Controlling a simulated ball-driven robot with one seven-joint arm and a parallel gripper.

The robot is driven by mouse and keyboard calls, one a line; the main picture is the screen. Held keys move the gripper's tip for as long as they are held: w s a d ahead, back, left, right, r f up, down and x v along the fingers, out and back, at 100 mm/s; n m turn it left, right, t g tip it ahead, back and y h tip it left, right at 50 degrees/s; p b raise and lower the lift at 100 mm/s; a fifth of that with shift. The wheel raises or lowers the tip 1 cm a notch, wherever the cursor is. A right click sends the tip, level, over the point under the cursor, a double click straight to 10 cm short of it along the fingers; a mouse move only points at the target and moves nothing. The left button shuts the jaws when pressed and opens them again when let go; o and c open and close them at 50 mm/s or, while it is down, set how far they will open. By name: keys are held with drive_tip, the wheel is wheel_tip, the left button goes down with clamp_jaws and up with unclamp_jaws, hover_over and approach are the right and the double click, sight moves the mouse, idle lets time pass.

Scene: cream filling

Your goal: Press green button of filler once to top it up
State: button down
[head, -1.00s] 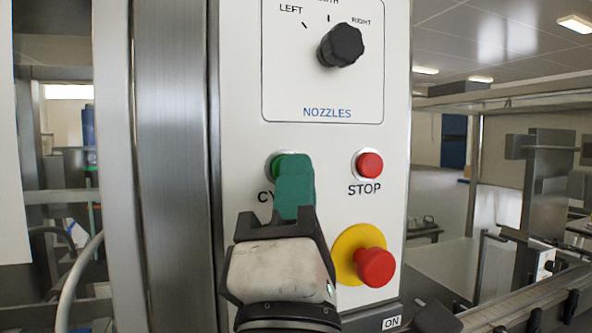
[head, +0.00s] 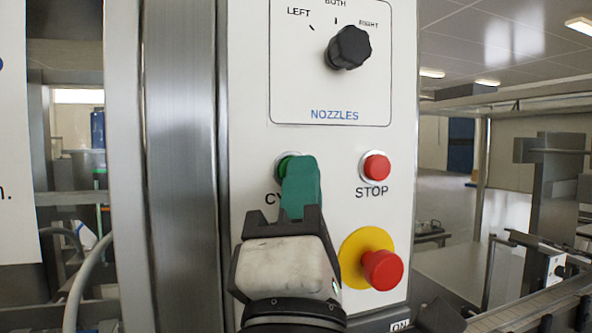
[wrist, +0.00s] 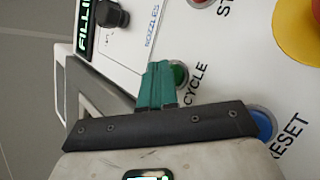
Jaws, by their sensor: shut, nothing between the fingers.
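The green button (head: 283,164) sits on the white filler panel (head: 330,230), above the partly hidden label "CYCLE". My gripper (head: 302,172) is shut and empty, with its green fingers in front of the button and covering much of it in the head view. In the wrist view the green button (wrist: 179,75) shows just beside the tips of my gripper (wrist: 160,68). I cannot tell whether the fingertips touch the button.
A red STOP button (head: 375,167) is to the right. A red emergency knob (head: 381,269) on a yellow disc stands out below it. The black nozzle selector (head: 348,47) is above. In the wrist view a blue RESET button (wrist: 263,122) lies close by my gripper.

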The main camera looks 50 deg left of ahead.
drive_tip(key=shift+s+d+p, duration=0.3)
drive_tip(key=shift+d+p, duration=0.1)
drive_tip(key=shift+d, duration=0.35)
drive_tip(key=d+p, duration=0.1)
drive_tip(key=s+d, duration=0.1)
drive_tip(key=d, duration=0.1)
drive_tip(key=s+d+p, duration=0.1)
drive_tip(key=shift+d+p, duration=0.3)
idle(0.7)
